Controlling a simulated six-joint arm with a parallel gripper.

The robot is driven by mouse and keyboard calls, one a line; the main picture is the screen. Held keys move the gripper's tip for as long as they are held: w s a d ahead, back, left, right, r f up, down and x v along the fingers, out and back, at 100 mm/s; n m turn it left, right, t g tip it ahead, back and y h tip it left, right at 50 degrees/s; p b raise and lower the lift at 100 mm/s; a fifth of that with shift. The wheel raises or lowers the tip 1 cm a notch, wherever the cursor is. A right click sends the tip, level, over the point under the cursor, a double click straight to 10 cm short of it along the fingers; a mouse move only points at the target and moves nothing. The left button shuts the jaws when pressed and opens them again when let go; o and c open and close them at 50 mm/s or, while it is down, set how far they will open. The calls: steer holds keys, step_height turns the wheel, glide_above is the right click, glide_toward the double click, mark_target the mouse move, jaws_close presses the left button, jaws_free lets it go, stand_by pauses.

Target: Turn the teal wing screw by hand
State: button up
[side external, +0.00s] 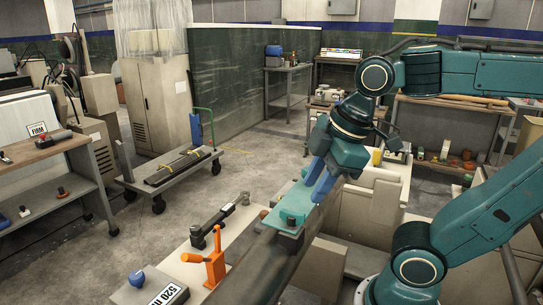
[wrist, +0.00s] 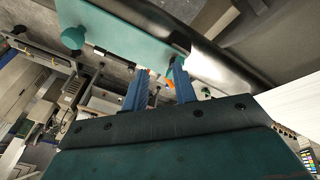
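A teal plate (side external: 290,203) lies on the dark rail of the machine. In the wrist view the teal plate (wrist: 130,30) crosses the top. A rounded teal knob (wrist: 73,38) stands at its left, and a smaller teal piece (wrist: 180,46) shows by my right fingertip. I cannot tell which of these is the wing screw; no wings are clear. My gripper (side external: 316,186) points down at the plate's right part. In the wrist view its two blue fingers (wrist: 160,68) are apart with nothing held between them. Whether a finger touches the plate is unclear.
An orange toggle clamp (side external: 213,258), a black lever part (side external: 212,226) and a blue knob (side external: 137,279) stand on the pale bench to the left. A cart (side external: 170,168) and a shelf table (side external: 45,145) stand farther left. Open floor lies between.

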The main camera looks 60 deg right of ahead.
mark_target(292, 213)
steer(key=w+a+r+n+g, duration=0.1)
steer(key=n, duration=0.8)
steer(key=w+a+r+n+g, duration=0.1)
steer(key=n, duration=0.7)
steer(key=w+a+r+n+g, duration=0.1)
steer(key=r+n+g, duration=0.1)
steer(key=n, duration=0.7)
steer(key=shift+w+a+n, duration=0.1)
steer(key=shift+n, duration=0.2)
steer(key=shift+f, duration=3.9)
steer(key=shift+f, duration=0.1)
